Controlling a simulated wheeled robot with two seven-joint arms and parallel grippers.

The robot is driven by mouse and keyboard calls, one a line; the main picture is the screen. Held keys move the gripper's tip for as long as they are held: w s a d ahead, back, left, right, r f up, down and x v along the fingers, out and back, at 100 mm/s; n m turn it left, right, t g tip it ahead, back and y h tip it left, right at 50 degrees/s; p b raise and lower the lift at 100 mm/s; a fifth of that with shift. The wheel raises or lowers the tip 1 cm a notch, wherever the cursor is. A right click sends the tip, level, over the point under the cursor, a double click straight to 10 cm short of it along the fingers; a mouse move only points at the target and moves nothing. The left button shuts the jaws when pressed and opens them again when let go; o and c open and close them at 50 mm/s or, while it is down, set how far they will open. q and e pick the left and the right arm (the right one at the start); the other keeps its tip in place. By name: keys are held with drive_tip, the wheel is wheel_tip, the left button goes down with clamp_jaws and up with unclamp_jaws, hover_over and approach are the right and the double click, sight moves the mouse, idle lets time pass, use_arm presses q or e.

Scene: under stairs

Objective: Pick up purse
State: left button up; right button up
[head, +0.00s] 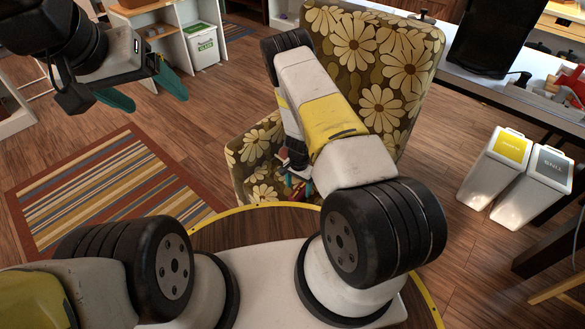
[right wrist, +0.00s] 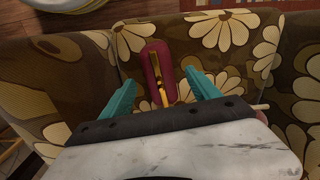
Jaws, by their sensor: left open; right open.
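The dark red purse (right wrist: 153,62) with gold-coloured trim lies on the flowered chair (head: 408,50) in the right wrist view. My right gripper (right wrist: 160,90) is open, with one teal finger on each side of the purse's near part; I cannot tell whether they touch it. In the head view, my right gripper (head: 299,187) is low over the chair seat, partly hidden by my arm, and the purse cannot be made out clearly. My left gripper (head: 145,90) is open and empty at the upper left, away from the chair.
A striped rug (head: 110,195) lies on the wooden floor at left. White bins (head: 497,165) stand at right beside a desk. A white shelf unit (head: 165,40) with a bin stands at the back. The floor between rug and chair is clear.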

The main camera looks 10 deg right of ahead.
sight(299, 190)
drive_tip(key=f, duration=0.6)
drive_tip(key=shift+w+d+f, duration=0.2)
drive_tip(key=shift+d+f, duration=0.1)
clamp_jaws()
wheel_tip(299, 190, up, 10)
drive_tip(key=shift+r, duration=0.1)
drive_tip(key=c, duration=0.7)
unclamp_jaws()
clamp_jaws()
